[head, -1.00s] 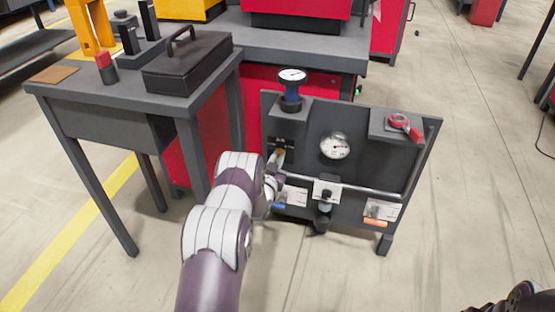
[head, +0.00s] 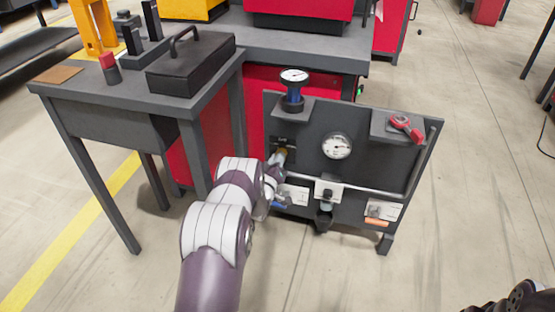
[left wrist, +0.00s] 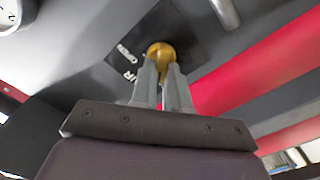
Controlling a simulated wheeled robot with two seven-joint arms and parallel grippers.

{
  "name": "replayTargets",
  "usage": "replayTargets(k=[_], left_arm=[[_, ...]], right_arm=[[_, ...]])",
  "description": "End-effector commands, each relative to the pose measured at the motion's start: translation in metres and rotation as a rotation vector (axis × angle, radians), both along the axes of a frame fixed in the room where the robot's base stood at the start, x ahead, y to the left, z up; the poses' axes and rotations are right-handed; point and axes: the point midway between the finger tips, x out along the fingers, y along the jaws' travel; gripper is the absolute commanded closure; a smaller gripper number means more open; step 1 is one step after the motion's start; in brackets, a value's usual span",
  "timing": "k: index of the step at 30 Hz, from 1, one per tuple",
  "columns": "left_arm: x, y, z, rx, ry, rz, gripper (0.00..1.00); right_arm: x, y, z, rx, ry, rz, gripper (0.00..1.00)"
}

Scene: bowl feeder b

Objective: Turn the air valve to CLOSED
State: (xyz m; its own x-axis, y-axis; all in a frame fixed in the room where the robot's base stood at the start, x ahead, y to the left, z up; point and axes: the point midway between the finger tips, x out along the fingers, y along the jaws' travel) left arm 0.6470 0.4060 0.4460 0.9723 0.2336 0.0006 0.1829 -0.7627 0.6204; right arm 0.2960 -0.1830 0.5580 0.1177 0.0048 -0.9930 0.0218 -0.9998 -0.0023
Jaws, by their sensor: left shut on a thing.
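The air valve shows in the left wrist view as a brass, rounded part (left wrist: 160,52) on a dark plate with white lettering that seems to read AIR (left wrist: 130,75). The two grey fingers of my left gripper (left wrist: 166,72) are shut on it. In the head view my left gripper (head: 277,160) is at the left side of the grey panel (head: 365,165), and it and the wrist mostly hide the valve. I cannot read the valve's position or any CLOSED mark. My right gripper is not clearly in view.
The panel carries a round gauge (head: 337,146), a gauge on a blue body (head: 294,85), a grey pipe (head: 365,191) and a red-handled item (head: 405,126). A dark table (head: 160,110) stands close left of my arm. The floor right of the panel is clear.

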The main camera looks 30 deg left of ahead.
Motion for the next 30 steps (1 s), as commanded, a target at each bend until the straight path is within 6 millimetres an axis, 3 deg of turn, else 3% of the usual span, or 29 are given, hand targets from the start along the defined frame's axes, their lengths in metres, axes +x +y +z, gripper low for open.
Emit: replayTargets(k=[10,25,26,28,30], left_arm=[[-0.0009,0.0003,-0.0023,-0.114,-0.023,0.0,1.0],[-0.001,0.0003,-0.0026,-0.13,-0.027,0.0,1.0],[-0.001,0.0003,-0.0026,-0.13,-0.027,0.0,0.82],[-0.0009,0.0003,-0.0024,-0.13,-0.027,0.0,0.6],[-0.0008,0.0003,-0.0021,-0.13,-0.028,0.0,0.6]], right_arm=[[0.0,0.0,0.0007,0.0,0.0,0.0,0.57],[0.0,0.0,0.0007,0.0,0.0,0.0,0.57],[0.0,0.0,0.0008,0.0,0.0,0.0,0.57],[0.0,0.0,0.0007,0.0,0.0,0.0,0.57],[0.0,0.0,0.0007,0.0,0.0,0.0,0.57]])
